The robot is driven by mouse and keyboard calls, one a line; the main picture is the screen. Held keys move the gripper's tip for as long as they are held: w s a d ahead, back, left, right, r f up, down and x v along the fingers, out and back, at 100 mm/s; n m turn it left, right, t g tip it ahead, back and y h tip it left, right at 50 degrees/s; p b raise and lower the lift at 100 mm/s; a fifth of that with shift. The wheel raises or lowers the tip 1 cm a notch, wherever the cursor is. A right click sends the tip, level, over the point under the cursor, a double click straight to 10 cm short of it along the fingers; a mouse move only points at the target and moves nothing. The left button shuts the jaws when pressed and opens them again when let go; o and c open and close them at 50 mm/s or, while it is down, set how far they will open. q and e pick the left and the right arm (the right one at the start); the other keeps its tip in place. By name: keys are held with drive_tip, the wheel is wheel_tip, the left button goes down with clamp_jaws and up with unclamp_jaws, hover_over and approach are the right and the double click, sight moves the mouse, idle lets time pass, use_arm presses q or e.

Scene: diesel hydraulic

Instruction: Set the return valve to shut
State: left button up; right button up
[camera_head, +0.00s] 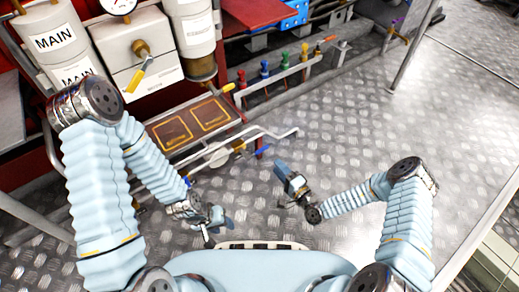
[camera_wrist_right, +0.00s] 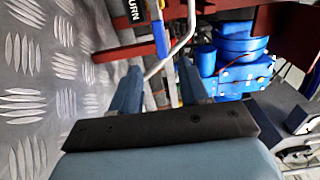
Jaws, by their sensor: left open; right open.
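A blue lever (camera_wrist_right: 159,34) shows at the top of the right wrist view, beside a dark plate (camera_wrist_right: 132,12) whose visible letters read "URN". In the head view, a blue lever (camera_head: 263,150) sits by a pale bent pipe (camera_head: 275,135) low on the machine; I cannot tell its exact setting. My right gripper (camera_head: 284,174) is open and empty, below and right of that lever, apart from it. Its two blue fingers (camera_wrist_right: 158,86) point toward the pipe and lever in the wrist view. My left gripper (camera_head: 218,231) is open and empty over the floor, lower left.
A dark panel with yellow outlines (camera_head: 190,121) lies left of the pipe. A row of coloured valves (camera_head: 264,70) stands behind. Canisters marked MAIN (camera_head: 52,38) and a yellow lever (camera_head: 136,79) are at upper left. A blue machine block (camera_wrist_right: 232,68) is at right. The patterned metal floor (camera_head: 370,130) is clear.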

sight(263, 151)
drive_tip(key=b+x, duration=0.3)
drive_tip(key=x, duration=0.8)
drive_tip(key=shift+w+a, duration=0.25)
drive_tip(key=shift+a, duration=0.05)
drive_tip(key=shift+w+a, duration=0.35)
drive_tip(key=shift+w, duration=0.1)
clamp_jaws()
